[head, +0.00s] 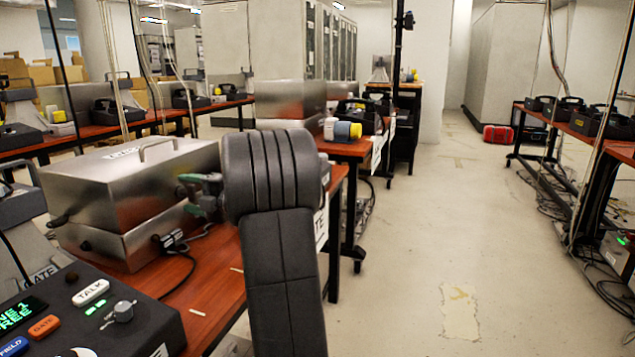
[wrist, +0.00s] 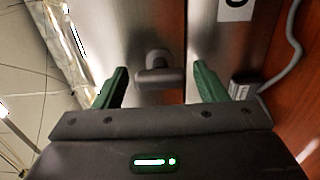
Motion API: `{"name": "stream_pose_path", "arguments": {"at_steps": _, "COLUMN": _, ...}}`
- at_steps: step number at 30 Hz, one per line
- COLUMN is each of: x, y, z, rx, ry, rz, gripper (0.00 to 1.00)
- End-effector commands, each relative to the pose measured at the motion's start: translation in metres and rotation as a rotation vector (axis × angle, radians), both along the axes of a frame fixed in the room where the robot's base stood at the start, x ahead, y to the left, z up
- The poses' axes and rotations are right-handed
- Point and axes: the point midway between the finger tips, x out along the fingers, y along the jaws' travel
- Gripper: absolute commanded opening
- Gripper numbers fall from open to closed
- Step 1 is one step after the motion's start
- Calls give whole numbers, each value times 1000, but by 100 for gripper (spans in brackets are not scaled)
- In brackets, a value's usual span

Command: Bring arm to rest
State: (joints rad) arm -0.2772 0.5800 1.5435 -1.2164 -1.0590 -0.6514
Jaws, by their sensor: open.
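My gripper (head: 190,194) is at the right end of a metal box (head: 130,185) on the red-brown table (head: 215,310). In the wrist view, my gripper (wrist: 160,68) has its green fingers spread apart. A dark T-shaped knob (wrist: 160,76) on the metal face shows between the fingers, with a gap on each side. Nothing is held. My arm blocks part of the table and the box's right end in the head view.
A phone console (head: 125,330) with a TALK button stands front left. Cables lie beside the metal box. More tables with phones stand behind and along the right. The floor (head: 440,230) to the right is open; a red case (head: 498,134) lies far back.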

Motion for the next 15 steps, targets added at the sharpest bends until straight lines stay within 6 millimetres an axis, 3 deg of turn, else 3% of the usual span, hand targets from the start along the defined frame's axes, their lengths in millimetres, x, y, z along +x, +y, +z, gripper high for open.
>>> {"name": "stream_pose_path", "arguments": {"at_steps": 8, "x": -1, "y": -3, "z": 0, "rx": -1, "ry": -2, "rz": 0, "gripper": 65}}
{"name": "stream_pose_path", "arguments": {"at_steps": 15, "x": -10, "y": -32, "z": 2, "rx": -4, "ry": -8, "rz": -3, "gripper": 65}}
